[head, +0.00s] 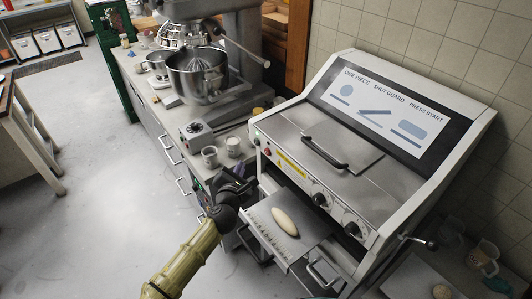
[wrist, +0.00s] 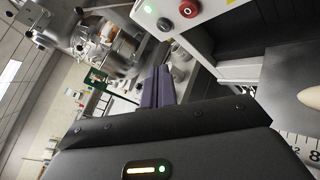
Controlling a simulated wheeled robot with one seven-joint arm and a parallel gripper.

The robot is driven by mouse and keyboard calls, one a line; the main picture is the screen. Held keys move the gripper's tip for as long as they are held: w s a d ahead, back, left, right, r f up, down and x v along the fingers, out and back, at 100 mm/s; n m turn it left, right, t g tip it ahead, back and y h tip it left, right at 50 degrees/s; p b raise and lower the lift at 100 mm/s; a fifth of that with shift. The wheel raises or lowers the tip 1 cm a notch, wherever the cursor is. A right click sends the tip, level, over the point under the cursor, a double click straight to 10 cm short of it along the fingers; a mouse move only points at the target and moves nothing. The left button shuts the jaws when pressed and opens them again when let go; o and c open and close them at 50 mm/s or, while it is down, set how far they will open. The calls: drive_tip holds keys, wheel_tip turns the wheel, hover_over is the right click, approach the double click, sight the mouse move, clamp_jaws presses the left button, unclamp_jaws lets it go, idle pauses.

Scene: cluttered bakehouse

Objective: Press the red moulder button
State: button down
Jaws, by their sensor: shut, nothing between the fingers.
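The moulder (head: 330,150) is the pale machine at the right in the head view. Its red button (head: 267,152) sits at the left end of its front panel, beside a green one (head: 257,141). In the wrist view a dark-ringed red button (wrist: 188,9) is at the top edge, right of a green light (wrist: 147,9). My gripper (head: 240,183) is shut and empty, in front of and below the panel.
A pale dough piece (head: 285,222) lies on the moulder's pulled-out tray (head: 265,221), right of my gripper. A mixer with a steel bowl (head: 198,75) is farther back.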

drive_tip(key=w+d, duration=0.4)
drive_tip(key=d, duration=0.1)
drive_tip(key=shift+d, duration=0.35)
idle(1.8)
drive_tip(key=shift+w+d, duration=0.25)
drive_tip(key=shift+d, duration=0.15)
drive_tip(key=shift+w+d, duration=0.2)
drive_tip(key=shift+d, duration=0.15)
idle(1.0)
drive_tip(key=shift+s+a, duration=0.1)
drive_tip(key=shift+a, duration=0.05)
drive_tip(key=shift+s+a, duration=0.4)
drive_tip(key=shift+a, duration=0.15)
drive_tip(key=s+a, duration=0.1)
drive_tip(key=a, duration=0.1)
drive_tip(key=s+a, duration=0.1)
drive_tip(key=a, duration=0.1)
drive_tip(key=shift+s+b, duration=0.3)
drive_tip(key=shift+s, duration=0.1)
